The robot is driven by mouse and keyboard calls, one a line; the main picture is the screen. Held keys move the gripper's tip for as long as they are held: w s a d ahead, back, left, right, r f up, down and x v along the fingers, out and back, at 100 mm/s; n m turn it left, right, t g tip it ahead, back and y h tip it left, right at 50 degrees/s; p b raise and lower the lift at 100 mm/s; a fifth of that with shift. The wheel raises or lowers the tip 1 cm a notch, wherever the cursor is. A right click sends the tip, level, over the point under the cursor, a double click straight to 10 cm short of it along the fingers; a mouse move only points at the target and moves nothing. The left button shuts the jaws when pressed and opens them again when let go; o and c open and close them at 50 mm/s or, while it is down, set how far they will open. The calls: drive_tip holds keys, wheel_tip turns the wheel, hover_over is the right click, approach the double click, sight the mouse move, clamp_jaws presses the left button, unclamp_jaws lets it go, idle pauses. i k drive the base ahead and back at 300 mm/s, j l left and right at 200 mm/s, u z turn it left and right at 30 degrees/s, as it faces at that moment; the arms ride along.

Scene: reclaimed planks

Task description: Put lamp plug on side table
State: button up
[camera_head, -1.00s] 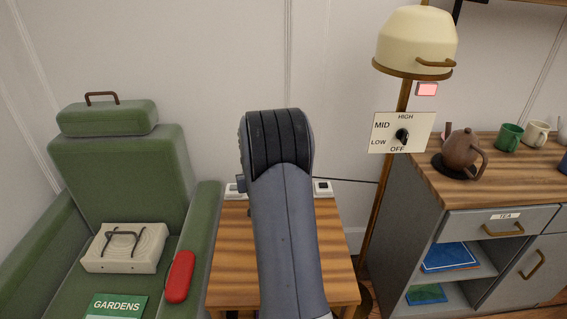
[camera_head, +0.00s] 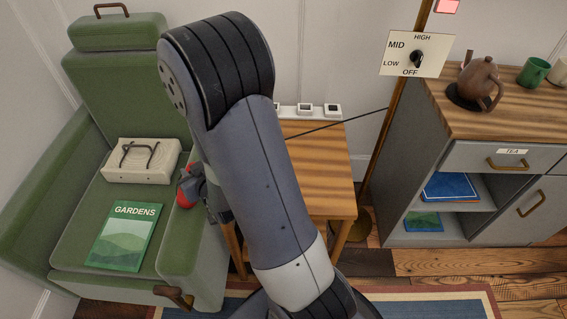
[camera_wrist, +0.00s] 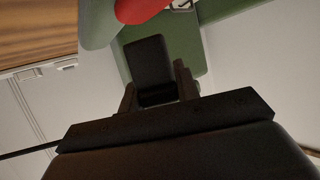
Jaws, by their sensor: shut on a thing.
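My gripper (camera_wrist: 156,88) is shut on a dark block, which looks like the lamp plug (camera_wrist: 150,58), in the wrist view. In the head view my arm hides the plug and most of the gripper. A thin dark cord (camera_head: 340,122) runs from the lamp pole (camera_head: 388,125) leftward behind my arm; a dark line also shows at the lower left of the wrist view. The wooden side table (camera_head: 325,175) stands between the green armchair and the lamp, its left part hidden by my arm. Its visible top is bare in front of a white socket strip (camera_head: 305,110) at the back.
The green armchair (camera_head: 130,75) holds a cream box (camera_head: 120,172) and a GARDENS book (camera_head: 122,235). A red object (camera_head: 184,190) is at its right armrest, close to my wrist. A grey cabinet (camera_head: 450,150) with a brown teapot (camera_head: 477,85) stands right. Bare floor shows before it.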

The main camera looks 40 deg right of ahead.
sight(315, 164)
drive_tip(key=k+l+u, duration=0.25)
drive_tip(key=k, duration=0.25)
drive_tip(key=k+l+u, duration=0.25)
drive_tip(key=k, duration=0.25)
drive_tip(key=l+u, duration=0.4)
drive_tip(key=l, duration=1.3)
